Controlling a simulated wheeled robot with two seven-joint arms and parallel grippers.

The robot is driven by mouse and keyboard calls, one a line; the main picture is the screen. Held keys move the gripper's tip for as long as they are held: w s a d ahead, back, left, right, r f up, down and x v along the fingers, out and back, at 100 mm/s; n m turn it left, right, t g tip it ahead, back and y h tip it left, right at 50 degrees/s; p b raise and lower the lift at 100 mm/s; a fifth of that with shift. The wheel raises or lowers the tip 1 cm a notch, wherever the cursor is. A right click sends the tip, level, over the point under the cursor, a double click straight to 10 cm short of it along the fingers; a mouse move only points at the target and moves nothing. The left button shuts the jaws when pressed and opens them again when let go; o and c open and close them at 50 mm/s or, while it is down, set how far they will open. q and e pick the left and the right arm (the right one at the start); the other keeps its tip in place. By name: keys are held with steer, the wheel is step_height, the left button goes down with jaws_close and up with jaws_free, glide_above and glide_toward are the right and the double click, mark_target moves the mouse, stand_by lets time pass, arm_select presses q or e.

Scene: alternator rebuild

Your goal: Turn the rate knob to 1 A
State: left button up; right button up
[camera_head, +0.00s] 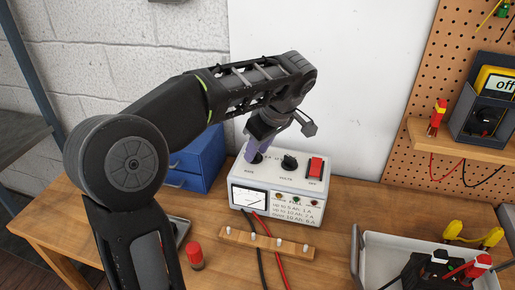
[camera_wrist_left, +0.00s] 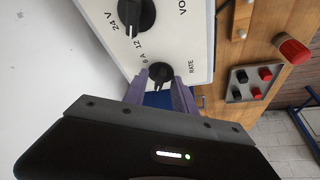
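The white charger box (camera_head: 277,190) stands on the bench, with a meter and printed text on its front. The black rate knob (camera_wrist_left: 160,75) is on its top at the left, next to the "RATE" label. In the head view this knob (camera_head: 256,158) is partly hidden by my left gripper (camera_head: 258,148), which points down onto it. In the left wrist view, the purple fingers of this gripper (camera_wrist_left: 161,82) stand apart with the knob between their tips; firm contact is not clear. A "6 A" mark shows beside the knob; I cannot read its setting. My right gripper is not in view.
The volts knob (camera_head: 289,162) and a red switch (camera_head: 315,168) sit right of the rate knob. Blue drawers (camera_head: 198,160) stand behind. Black and red leads cross a wooden strip (camera_head: 268,242) in front. A red-capped container (camera_head: 195,255) and a metal tray (camera_head: 357,260) flank it.

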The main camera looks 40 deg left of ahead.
mark_target(264, 165)
arm_select(q)
steer(key=shift+r, duration=0.1)
steer(key=p+v, duration=0.7)
steer(key=shift+d+r+p, duration=0.2)
steer(key=shift+r+p, duration=0.1)
steer(key=shift+p, duration=0.1)
steer(key=shift+f, duration=0.1)
